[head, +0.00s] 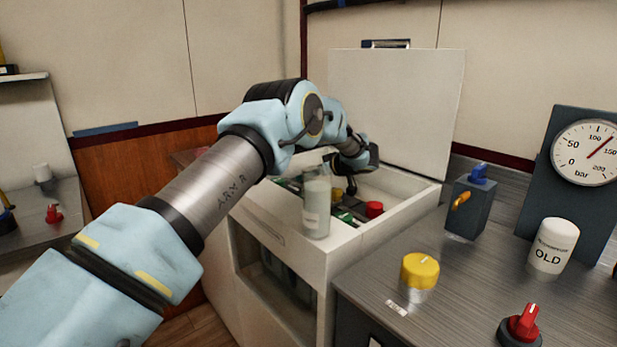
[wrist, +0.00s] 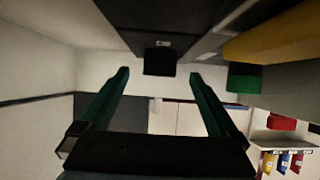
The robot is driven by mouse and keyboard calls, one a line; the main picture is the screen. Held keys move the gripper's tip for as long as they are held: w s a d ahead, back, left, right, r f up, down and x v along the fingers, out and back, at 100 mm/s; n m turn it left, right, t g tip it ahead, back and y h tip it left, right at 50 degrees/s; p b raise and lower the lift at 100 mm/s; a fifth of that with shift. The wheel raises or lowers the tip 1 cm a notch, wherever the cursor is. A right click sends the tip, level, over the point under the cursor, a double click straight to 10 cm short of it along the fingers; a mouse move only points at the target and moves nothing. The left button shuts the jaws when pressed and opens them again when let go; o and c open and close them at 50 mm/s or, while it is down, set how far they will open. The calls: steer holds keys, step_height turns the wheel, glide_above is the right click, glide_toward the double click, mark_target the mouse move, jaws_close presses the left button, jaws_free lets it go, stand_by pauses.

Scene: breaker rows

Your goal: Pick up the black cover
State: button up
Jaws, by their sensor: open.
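In the wrist view my gripper (wrist: 161,77) is open, with its two green fingers spread apart and nothing held. A small black block (wrist: 160,61), which looks like the black cover, sits between the fingertips in the picture, on a dark panel face. Whether the fingers reach around it or stop short of it I cannot tell. In the head view my arm reaches into the open white box (head: 412,200), and the wrist hides much of the inside. The cover cannot be made out clearly there.
A red knob (head: 374,209) sits in the box, and a pale jar (head: 317,205) stands at its front rim. A raised white lid (head: 395,110) stands behind. A green block (wrist: 245,80) is right of the fingers.

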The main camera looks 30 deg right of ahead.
steer(key=shift+x, duration=1.6)
steer(key=shift+c, duration=0.3)
steer(key=c, duration=1.4)
